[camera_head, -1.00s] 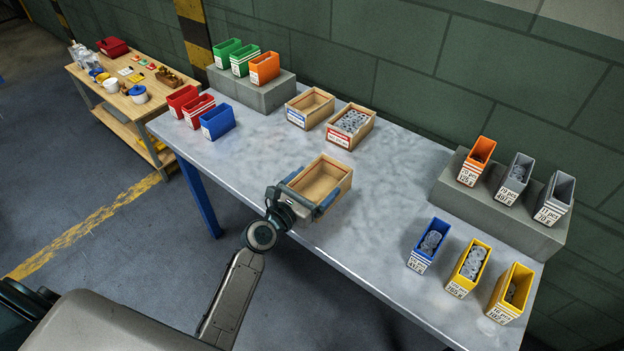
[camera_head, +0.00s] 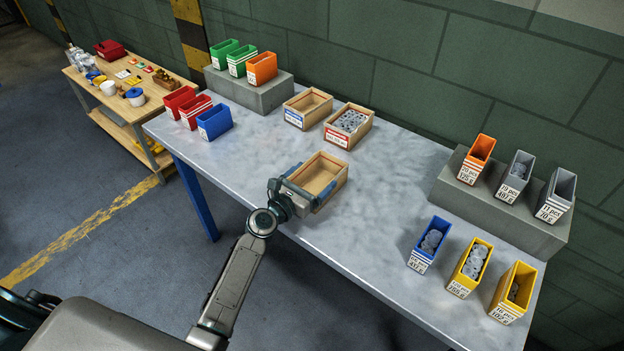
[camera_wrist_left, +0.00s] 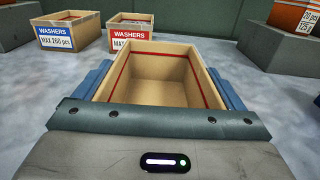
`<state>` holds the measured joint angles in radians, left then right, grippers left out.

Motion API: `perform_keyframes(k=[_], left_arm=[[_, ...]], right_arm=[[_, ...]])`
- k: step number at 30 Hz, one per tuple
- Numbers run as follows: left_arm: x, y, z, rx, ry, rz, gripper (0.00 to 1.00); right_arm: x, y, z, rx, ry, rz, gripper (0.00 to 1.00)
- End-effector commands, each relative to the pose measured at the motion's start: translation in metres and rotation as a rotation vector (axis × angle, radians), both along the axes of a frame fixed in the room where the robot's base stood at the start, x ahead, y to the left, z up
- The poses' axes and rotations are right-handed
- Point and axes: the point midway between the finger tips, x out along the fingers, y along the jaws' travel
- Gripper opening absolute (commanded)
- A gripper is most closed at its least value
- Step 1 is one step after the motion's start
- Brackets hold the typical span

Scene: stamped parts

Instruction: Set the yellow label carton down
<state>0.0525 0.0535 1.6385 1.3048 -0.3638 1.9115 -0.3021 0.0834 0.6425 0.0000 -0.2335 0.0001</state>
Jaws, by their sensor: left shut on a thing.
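The carton (camera_head: 334,184) is an open, empty, light-brown box near the front middle of the grey table. It also shows in the left wrist view (camera_wrist_left: 155,105), with a red line inside its walls. No yellow label shows; the side towards my gripper is hidden. My left gripper (camera_head: 309,184) is shut on the carton, with its blue fingers along two opposite sides. The carton looks level and low over the table; I cannot tell whether its bottom touches. My right gripper is not in view.
Behind are a blue-label carton (camera_head: 308,109), which looks empty, and a red-label carton (camera_head: 336,139) with washers. Coloured bins stand left and right, some on grey blocks (camera_head: 249,94) (camera_head: 497,212). The table surface (camera_head: 375,205) right of the held carton is clear.

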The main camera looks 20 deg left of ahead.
Motion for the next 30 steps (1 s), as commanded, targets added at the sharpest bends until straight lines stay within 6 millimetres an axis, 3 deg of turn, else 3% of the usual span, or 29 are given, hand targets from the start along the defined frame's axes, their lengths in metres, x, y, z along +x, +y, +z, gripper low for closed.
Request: perform_keyframes(k=[1,2,3,13,30], left_arm=[[0.000,0.000,-0.004,0.000,0.000,0.000,0.69],[0.000,0.000,-0.003,0.000,0.000,0.000,0.92],[0.000,0.000,-0.002,0.000,0.000,0.000,1.00],[-0.002,0.001,0.002,0.000,0.001,0.000,1.00],[-0.102,0.037,-0.001,0.003,0.002,-0.001,1.00]], right_arm=[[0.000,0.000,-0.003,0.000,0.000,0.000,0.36],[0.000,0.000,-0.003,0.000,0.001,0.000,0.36],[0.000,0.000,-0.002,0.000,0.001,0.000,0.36],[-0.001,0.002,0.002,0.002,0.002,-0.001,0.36],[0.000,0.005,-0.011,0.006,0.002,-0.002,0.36]])
